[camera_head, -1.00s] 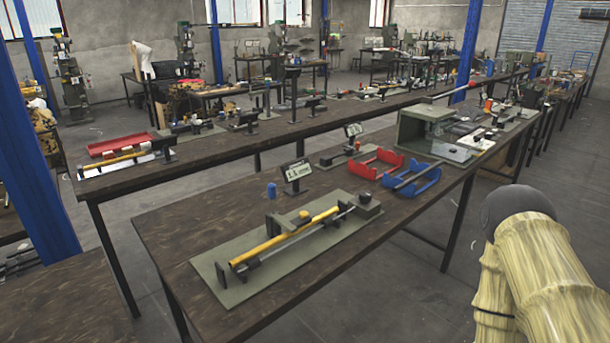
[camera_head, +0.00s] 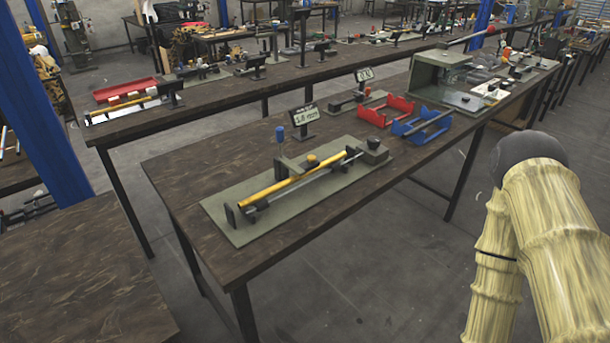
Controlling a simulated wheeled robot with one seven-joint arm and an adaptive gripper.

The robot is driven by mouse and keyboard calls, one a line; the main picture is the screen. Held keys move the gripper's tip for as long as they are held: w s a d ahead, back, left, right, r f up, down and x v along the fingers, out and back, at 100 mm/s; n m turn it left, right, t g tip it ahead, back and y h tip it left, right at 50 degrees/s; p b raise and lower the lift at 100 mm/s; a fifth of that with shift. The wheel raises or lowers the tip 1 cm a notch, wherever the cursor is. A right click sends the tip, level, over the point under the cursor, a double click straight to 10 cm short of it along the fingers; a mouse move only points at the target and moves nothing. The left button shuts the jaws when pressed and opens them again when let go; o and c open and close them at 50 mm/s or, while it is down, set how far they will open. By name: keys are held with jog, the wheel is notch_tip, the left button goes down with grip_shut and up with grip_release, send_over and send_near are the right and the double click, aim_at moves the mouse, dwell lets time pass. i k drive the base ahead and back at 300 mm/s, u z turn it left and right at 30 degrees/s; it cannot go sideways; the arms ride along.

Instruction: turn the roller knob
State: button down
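A flat green-grey base plate (camera_head: 245,232) lies on the near dark wooden table (camera_head: 180,165). On it is a long yellow bar (camera_head: 290,184) beside a thin metal rod (camera_head: 310,185), with a black end stop at the left. At the right end sits a small dark block with a round knob on top (camera_head: 374,144). A small yellow-orange knob (camera_head: 312,159) and a blue knob (camera_head: 280,134) on a thin stem stand behind the bar. I cannot tell which one is the roller knob. My arm is at the right, away from the table; my gripper is out of view.
A display reading about 1.8 mm (camera_head: 307,115) stands behind the plate. Red (camera_head: 385,110) and blue (camera_head: 422,126) holders and a green press frame (camera_head: 440,75) stand further right. Another table (camera_head: 60,260) is at lower left. Floor is open at the front right.

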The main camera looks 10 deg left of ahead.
aim_at(372, 143)
jog(key=z, duration=1.55)
jog(key=i, duration=1.35)
jog(key=u, duration=2.45)
